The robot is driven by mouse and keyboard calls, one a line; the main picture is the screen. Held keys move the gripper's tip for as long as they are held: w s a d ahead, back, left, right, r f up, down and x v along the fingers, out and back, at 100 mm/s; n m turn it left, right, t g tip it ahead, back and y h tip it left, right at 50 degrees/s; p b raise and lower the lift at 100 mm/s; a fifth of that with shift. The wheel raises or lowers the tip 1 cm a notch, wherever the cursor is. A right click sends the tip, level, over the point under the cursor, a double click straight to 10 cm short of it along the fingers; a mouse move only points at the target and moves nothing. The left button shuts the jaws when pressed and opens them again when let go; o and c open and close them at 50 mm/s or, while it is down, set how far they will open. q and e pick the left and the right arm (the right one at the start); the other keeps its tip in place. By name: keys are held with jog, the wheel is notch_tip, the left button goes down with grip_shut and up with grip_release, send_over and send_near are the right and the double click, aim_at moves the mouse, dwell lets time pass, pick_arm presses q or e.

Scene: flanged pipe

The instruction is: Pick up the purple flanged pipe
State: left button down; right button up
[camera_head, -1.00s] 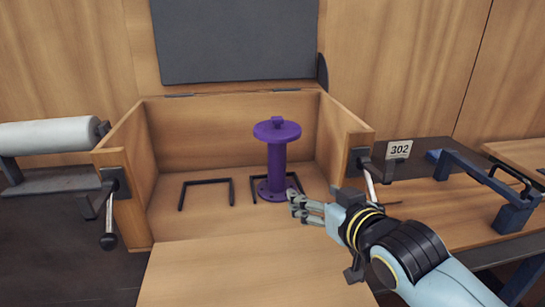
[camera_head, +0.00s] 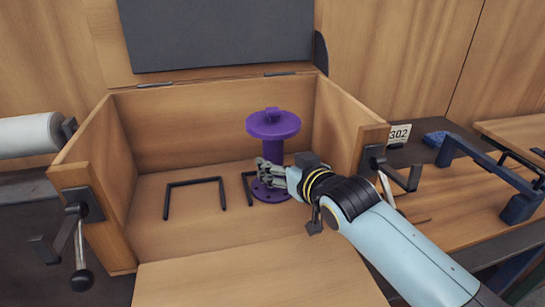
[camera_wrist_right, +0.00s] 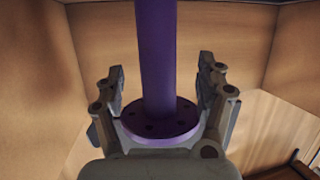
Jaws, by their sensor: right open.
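The purple flanged pipe (camera_head: 273,146) stands upright in the wooden box, with a wide flange at the top and another at its foot. My right gripper (camera_head: 264,168) reaches in from the right, low in front of the pipe, and hides part of its lower shaft. In the right wrist view the pipe (camera_wrist_right: 157,55) stands between the two open fingers of the gripper (camera_wrist_right: 162,88), with a gap on each side. Its lower flange (camera_wrist_right: 160,124) shows below, with bolt holes. My left gripper is not in view.
The wooden box (camera_head: 115,160) has side walls, a raised lid and a lowered front panel (camera_head: 250,275). A black bracket (camera_head: 195,182) stands on its floor left of the pipe; another is partly hidden beside the pipe. Lever latches (camera_head: 78,230) flank the box. A 302 sign (camera_head: 399,133) stands at right.

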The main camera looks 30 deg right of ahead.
aim_at(278, 163)
jog(key=x, duration=0.3)
jog(key=shift+w+d+f, duration=0.15)
jog(key=shift+w+f, duration=0.05)
jog(key=shift+f, duration=0.2)
jog(key=shift+w+f, duration=0.2)
jog(key=shift+w, duration=0.3)
jog(key=shift+s, duration=0.1)
jog(key=c, duration=0.4)
grip_shut()
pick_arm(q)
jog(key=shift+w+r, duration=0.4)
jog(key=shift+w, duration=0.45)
pick_arm(e)
jog(key=shift+r, duration=0.25)
